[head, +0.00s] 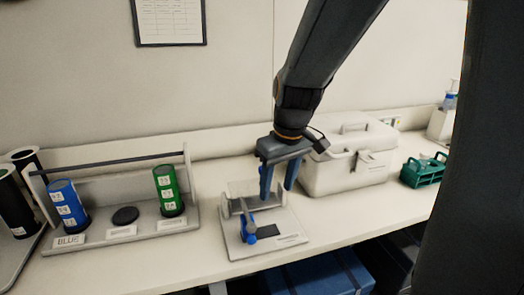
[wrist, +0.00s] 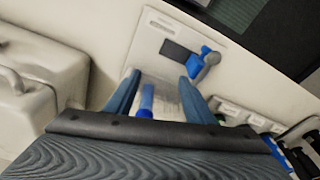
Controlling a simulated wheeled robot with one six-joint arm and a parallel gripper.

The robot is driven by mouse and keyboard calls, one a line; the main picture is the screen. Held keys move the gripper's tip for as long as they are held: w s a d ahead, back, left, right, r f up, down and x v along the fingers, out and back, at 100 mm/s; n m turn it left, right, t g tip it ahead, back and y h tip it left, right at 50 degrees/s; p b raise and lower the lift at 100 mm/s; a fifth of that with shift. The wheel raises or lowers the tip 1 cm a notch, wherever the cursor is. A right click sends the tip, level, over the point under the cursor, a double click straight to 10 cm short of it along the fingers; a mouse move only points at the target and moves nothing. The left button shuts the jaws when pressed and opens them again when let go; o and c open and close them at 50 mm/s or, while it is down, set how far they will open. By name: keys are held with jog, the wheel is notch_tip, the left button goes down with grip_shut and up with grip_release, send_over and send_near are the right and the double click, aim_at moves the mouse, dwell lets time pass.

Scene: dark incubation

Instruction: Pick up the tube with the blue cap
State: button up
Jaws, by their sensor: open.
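My gripper (head: 278,192) is open above the right back part of a pale stand on the bench. In the wrist view its two fingers (wrist: 157,82) are spread apart. A blue upright piece (wrist: 147,98), which looks like the tube's blue cap, shows between them, nearer the left finger; no contact is clear. The tube's body is mostly hidden. The pale stand (head: 238,250) carries a dark panel and a blue lever-like part (head: 250,230), which also shows beyond the fingers in the wrist view (wrist: 205,62).
A rack (head: 120,238) at left holds a blue cylinder (head: 68,206) and a green cylinder (head: 169,190) under a dark crossbar. A white lidded case (head: 345,175) stands close right of my gripper. A green holder (head: 424,171) is farther right. Bare bench lies front right of the stand.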

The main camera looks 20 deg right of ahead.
jog(key=w+r+n, duration=0.3)
jog(key=w+r, duration=0.4)
jog(key=shift+n+t+y, duration=0.3)
jog(key=shift+t+y, duration=0.1)
jog(key=shift+y, duration=0.1)
jog(key=shift+d+p+x, duration=0.15)
jog(key=shift+p+x, duration=0.2)
jog(key=shift+x, duration=1.6)
jog(key=shift+d+p+x, duration=0.15)
jog(key=shift+p+x, duration=0.15)
jog(key=shift+x, duration=1.6)
jog(key=shift+s+f, duration=0.1)
jog(key=c, duration=1.2)
jog(key=shift+o, duration=0.2)
jog(key=o, duration=1.1)
